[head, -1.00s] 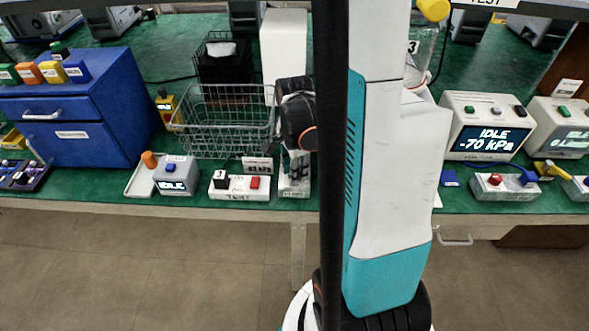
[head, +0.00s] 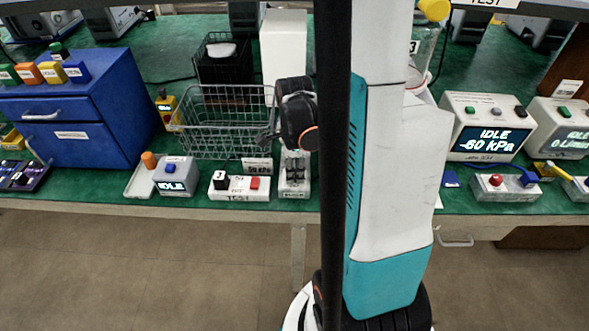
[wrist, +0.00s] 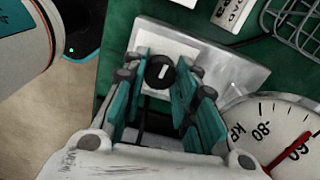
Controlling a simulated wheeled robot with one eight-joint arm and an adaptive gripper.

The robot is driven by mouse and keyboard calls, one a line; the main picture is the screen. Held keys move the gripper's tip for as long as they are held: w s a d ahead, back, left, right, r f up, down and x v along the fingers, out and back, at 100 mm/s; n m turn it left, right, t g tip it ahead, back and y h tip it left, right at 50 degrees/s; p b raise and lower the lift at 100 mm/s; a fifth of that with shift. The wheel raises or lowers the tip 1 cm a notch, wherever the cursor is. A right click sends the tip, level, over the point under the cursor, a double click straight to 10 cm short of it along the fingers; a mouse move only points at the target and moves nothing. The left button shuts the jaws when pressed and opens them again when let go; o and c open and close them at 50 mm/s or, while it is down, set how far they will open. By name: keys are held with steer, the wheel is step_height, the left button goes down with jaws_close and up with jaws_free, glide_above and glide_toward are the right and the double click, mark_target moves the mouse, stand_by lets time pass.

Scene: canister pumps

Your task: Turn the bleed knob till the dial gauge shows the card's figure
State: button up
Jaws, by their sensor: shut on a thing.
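My gripper (wrist: 162,78) is shut on the black bleed knob (wrist: 160,72), which has a white mark and sits on a pale metal block (wrist: 230,75). The dial gauge (wrist: 272,122) is beside it at the right of the wrist view, partly cut off. Its red needle (wrist: 290,152) points up and right, near the -60 mark. In the head view my gripper (head: 294,165) is over the block at the table's front edge, and the knob is hidden. The card (head: 257,165) stands left of the gripper; its small figure looks like 50 kPa, but is hard to read.
A wire basket (head: 222,115) stands behind the block. A white panel with a red button (head: 254,183) is to the left. A display box at the right reads IDLE -60 kPa (head: 486,140). A blue cabinet (head: 75,145) fills the far left.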

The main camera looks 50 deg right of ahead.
steer(key=o, duration=1.1)
steer(key=shift+r, duration=0.1)
steer(key=shift+r, duration=3.7)
